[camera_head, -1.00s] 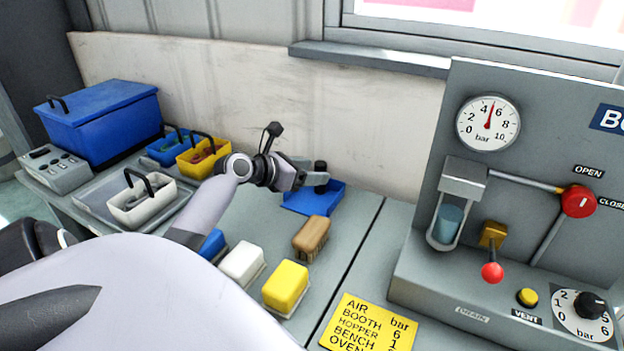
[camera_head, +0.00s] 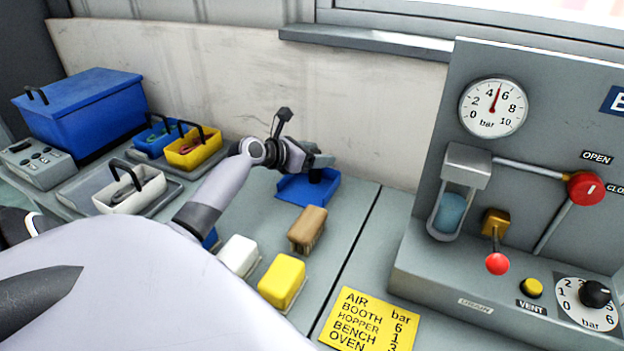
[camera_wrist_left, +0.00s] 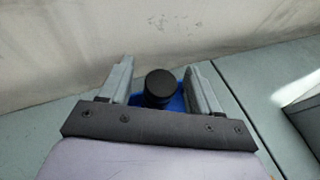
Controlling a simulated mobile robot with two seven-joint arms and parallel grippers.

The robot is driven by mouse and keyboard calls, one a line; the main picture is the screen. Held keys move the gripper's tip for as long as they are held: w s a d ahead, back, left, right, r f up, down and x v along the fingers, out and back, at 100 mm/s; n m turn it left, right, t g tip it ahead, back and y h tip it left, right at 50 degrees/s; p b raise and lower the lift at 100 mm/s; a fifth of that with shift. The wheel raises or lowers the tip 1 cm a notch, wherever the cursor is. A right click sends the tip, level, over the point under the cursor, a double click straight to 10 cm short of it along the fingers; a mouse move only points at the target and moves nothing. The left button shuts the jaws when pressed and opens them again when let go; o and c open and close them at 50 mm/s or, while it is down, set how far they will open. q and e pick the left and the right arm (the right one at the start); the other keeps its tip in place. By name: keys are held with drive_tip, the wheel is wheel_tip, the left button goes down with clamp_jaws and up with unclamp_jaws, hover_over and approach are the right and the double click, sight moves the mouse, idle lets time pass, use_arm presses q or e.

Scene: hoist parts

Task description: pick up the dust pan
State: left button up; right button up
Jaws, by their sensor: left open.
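The blue dust pan (camera_head: 298,190) lies on the grey bench near the back wall, with a dark upright handle (camera_wrist_left: 160,86) on it. My left gripper (camera_head: 318,161) is at the dust pan, its fingers partly hiding the handle. In the left wrist view the two fingers of my left gripper (camera_wrist_left: 160,84) are open, one on each side of the round black handle top, with gaps between. Part of the blue pan shows behind the handle there. My right gripper is not in view.
A brown brush (camera_head: 307,229), a white block (camera_head: 239,255) and a yellow block (camera_head: 282,281) stand in front of the dust pan. Small bins and a blue box (camera_head: 85,108) are at left. A gauge panel (camera_head: 540,130) stands at right. The wall (camera_head: 380,120) is close behind.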

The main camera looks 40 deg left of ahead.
use_arm(q)
drive_tip(key=shift+w+d+f, duration=0.15)
drive_tip(key=shift+w+f, duration=0.1)
drive_tip(key=shift+w, duration=0.4)
clamp_jaws()
drive_tip(key=shift+r, duration=0.1)
